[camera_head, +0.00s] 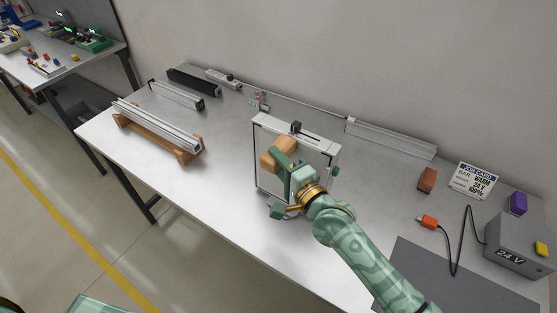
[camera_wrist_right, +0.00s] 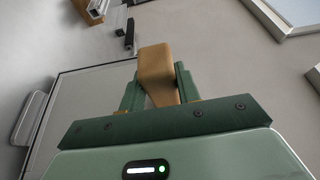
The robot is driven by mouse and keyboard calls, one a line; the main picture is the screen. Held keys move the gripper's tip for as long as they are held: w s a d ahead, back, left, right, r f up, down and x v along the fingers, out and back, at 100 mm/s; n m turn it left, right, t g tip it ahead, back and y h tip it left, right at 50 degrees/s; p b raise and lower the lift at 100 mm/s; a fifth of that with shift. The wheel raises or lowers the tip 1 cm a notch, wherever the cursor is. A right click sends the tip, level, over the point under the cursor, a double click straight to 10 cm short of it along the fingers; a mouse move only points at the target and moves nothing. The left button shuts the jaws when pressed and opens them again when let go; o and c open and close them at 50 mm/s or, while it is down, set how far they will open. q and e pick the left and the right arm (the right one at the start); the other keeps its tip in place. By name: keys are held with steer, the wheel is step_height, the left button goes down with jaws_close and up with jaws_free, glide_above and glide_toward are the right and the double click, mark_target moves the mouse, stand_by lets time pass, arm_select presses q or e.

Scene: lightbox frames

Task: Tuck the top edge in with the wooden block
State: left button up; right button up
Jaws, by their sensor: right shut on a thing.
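The lightbox frame (camera_head: 257,160) stands upright near the middle of the table, with a white top edge (camera_head: 318,139) and a pale panel. My right gripper (camera_head: 283,160) is shut on the wooden block (camera_head: 274,154). The block is at the upper left part of the frame, in front of the panel. In the right wrist view the block (camera_wrist_right: 155,72) sits between the two green fingers, with the pale panel (camera_wrist_right: 95,95) behind it. I cannot tell whether the block touches the frame. The gripper hides part of the panel.
A metal bar on a wooden cradle (camera_head: 186,155) lies at the left. A metal channel (camera_head: 390,138) lies along the back. At the right are an orange block (camera_head: 427,179), a job card (camera_head: 474,181), a purple block (camera_head: 517,203) and a 24 V supply (camera_head: 516,247).

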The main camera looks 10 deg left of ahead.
steer(key=shift+s+a+r+p, duration=0.15)
steer(key=shift+s+p, duration=0.1)
steer(key=shift+s, duration=0.15)
steer(key=shift+s+a+r+p, duration=0.15)
steer(key=shift+s+p, duration=0.1)
steer(key=shift+s, duration=0.15)
steer(key=s+p, duration=0.1)
steer(key=s, duration=0.1)
steer(key=s+a+p, duration=0.1)
steer(key=s, duration=0.1)
steer(key=shift+a+f, duration=0.2)
steer(key=shift+f, duration=0.1)
